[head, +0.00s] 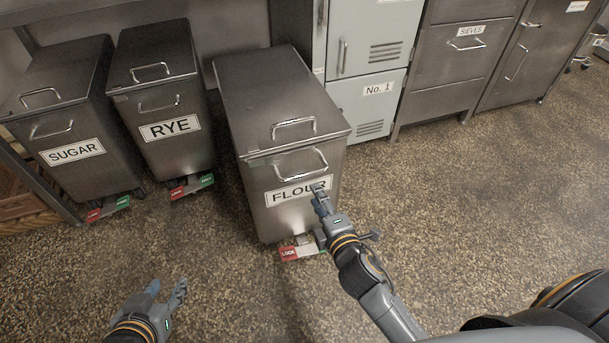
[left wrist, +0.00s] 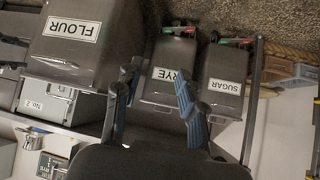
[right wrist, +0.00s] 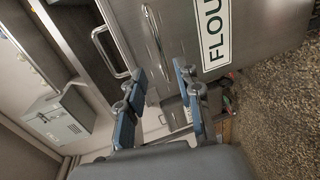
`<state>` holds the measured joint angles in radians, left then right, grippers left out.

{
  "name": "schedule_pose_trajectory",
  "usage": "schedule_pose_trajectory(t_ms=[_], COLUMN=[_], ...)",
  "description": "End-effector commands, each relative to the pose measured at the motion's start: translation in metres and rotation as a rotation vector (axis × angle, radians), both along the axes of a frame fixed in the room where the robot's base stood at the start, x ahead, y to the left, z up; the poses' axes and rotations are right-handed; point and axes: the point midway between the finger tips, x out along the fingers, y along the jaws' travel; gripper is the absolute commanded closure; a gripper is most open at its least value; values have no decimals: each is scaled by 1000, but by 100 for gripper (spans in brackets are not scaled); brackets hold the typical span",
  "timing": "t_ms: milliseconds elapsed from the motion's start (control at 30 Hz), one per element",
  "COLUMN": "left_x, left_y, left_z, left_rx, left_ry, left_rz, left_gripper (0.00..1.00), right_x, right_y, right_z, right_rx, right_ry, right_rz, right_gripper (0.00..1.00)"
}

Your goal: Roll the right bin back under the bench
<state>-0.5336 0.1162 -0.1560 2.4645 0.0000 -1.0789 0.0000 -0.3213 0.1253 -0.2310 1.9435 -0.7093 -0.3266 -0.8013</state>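The right bin is a grey steel flour bin (head: 278,100) with a FLOUR label, standing further out than the two bins at its left. It has a lid handle (head: 293,127) and a front handle (head: 301,165). A red LOCK pedal (head: 288,252) shows at its foot; my right arm partly hides the pedal area. My right gripper (head: 321,190) is open and empty in front of the label's right end; the right wrist view shows its fingers apart (right wrist: 160,95). Contact with the bin cannot be told. My left gripper (head: 166,288) is open and empty above the floor, apart from the bins.
The rye bin (head: 155,90) and sugar bin (head: 62,105) stand at the left, with red and green pedals. A pale No. 1 locker (head: 367,100) and a SIEVES cabinet (head: 455,65) stand right of the flour bin. The floor (head: 480,190) in front is clear.

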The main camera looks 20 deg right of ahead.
Motion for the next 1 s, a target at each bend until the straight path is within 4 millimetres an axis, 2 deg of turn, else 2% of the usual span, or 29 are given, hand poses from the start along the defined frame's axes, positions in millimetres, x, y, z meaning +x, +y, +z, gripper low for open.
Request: schedule_pose_trajectory(t_ms=[600,1000], left_x=[44,57], left_y=[-19,-27], left_z=[48,80], left_rx=[-78,-121], left_ry=[-336,-513], left_rz=[-24,-36], left_gripper=[60,60], right_x=[68,95], right_y=[3,4], right_z=[-15,-21], right_rx=[0,0], right_ry=[-1,0], right_rz=[0,0], right_gripper=[66,66])
